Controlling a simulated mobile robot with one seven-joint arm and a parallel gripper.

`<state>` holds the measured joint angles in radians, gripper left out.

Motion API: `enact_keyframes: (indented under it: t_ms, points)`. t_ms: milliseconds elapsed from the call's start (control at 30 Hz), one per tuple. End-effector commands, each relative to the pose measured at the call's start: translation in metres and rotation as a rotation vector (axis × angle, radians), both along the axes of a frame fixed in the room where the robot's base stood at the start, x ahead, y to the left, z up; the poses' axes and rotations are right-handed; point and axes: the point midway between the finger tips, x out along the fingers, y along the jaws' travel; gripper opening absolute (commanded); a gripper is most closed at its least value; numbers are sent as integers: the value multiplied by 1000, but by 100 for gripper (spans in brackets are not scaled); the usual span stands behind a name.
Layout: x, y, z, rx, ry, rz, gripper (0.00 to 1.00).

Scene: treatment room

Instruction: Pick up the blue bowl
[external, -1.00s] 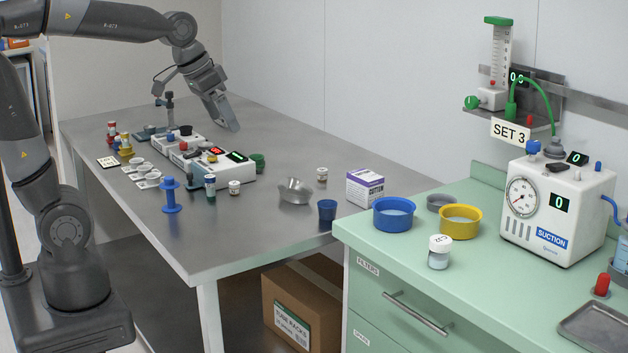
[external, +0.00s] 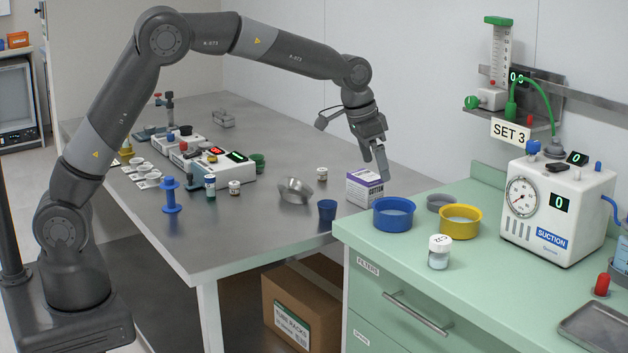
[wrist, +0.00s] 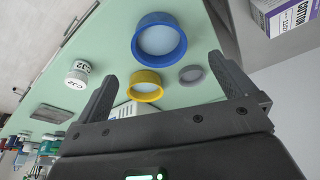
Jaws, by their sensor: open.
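The blue bowl (external: 394,214) stands upright on the green counter near its left edge, with a pale inside. In the wrist view the blue bowl (wrist: 159,39) lies ahead of my fingers, toward the top middle. My gripper (external: 382,172) is above and behind the bowl in the external view, near the cotton box, and does not touch the bowl. In the wrist view my gripper (wrist: 166,88) has its two fingers wide apart with nothing between them in contact.
A yellow bowl (external: 460,220) and a small grey dish (external: 440,202) stand close to the right of the blue bowl. A lidded jar (external: 439,252) stands in front. The cotton box (external: 364,187) is on the steel table behind left. The suction unit (external: 560,213) stands farther right.

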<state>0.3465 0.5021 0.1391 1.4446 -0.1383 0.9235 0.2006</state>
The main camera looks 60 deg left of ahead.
Motion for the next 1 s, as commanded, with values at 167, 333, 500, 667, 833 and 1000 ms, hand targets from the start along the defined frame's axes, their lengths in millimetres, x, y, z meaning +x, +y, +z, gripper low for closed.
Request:
enact_keyframes:
  t_ms: [167,333,500,667,833,1000]
  points:
    - [16,-15,-21,10,8,-22,100]
    - [20,-18,-33,11,9,-25,100]
    - [26,-21,-59,12,10,-26,100]
    - [31,-23,-77,11,8,-26,100]
    - [34,-22,-90,11,11,-25,100]
    - [42,-22,-116,12,11,-26,100]
